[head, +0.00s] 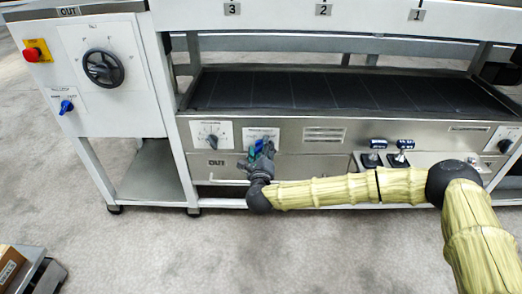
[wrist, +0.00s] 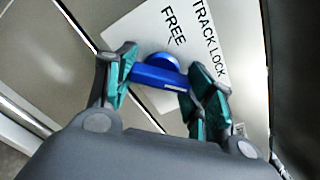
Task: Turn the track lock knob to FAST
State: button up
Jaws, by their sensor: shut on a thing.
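The track lock knob (wrist: 160,76) is blue, with a bar handle carrying a small white mark near its right end in the wrist view. It sits on a white plate (wrist: 143,27) reading "TRACK LOCK" and "FREE"; no "FAST" lettering can be read. My gripper (wrist: 161,84) has its teal-padded fingers on either side of the bar and is shut on it. In the head view my gripper (head: 261,152) is at the machine's front panel, over the lower part of the white plate (head: 262,133), and largely hides the knob.
A dial plate (head: 211,135) is left of my gripper. Two blue-topped controls (head: 388,146) and a dark knob (head: 504,146) are to the right. At left are a handwheel (head: 103,68), a red button (head: 34,54) and another blue knob (head: 66,107). Open floor (head: 240,250) lies in front.

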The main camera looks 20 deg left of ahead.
jog(key=o, duration=1)
jog(key=shift+o, duration=0.2)
jog(key=shift+s, duration=0.1)
jog(key=v, duration=1.2)
